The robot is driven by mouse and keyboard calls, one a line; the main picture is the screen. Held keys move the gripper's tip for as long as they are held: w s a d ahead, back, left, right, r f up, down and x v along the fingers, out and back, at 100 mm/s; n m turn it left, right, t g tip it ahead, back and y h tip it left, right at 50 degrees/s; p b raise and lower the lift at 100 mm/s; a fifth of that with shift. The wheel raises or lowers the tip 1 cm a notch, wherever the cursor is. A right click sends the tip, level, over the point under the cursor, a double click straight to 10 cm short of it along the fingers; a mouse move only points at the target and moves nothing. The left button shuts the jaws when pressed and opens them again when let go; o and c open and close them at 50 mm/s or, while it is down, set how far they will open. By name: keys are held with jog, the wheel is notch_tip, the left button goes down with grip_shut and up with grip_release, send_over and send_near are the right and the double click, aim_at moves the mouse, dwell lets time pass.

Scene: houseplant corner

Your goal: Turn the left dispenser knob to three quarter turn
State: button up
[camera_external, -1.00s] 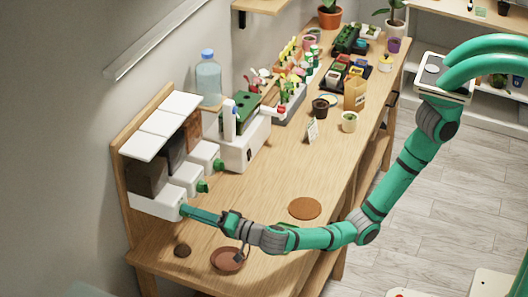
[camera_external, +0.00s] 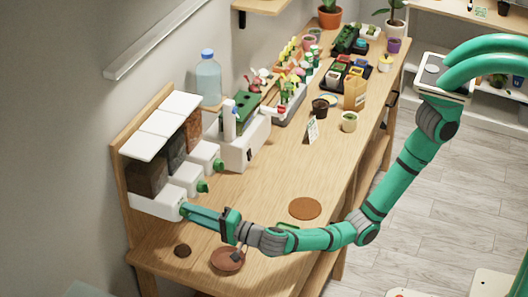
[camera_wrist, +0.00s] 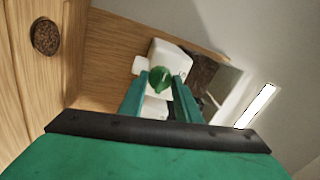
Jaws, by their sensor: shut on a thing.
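The left dispenser (camera_external: 152,207) is the nearest of three in a row, with a white base and a dark-filled hopper under a white lid. My gripper (camera_external: 184,210) is shut on this knob, reaching in from the right. The fingers also show in the wrist view (camera_wrist: 160,82), one on each side of the knob. The knob's exact angle is hard to read.
The middle dispenser's green knob (camera_external: 203,187) is close beside my fingers. A brown saucer (camera_external: 228,259) and a small dark heap (camera_external: 183,251) lie below my wrist. The central tabletop (camera_external: 275,175) is clear.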

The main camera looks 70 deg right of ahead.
jog(key=shift+f, duration=0.1)
jog(key=o, duration=1.1)
jog(key=shift+c, duration=0.2)
jog(key=s, duration=1.1)
jog(key=shift+f, duration=0.35)
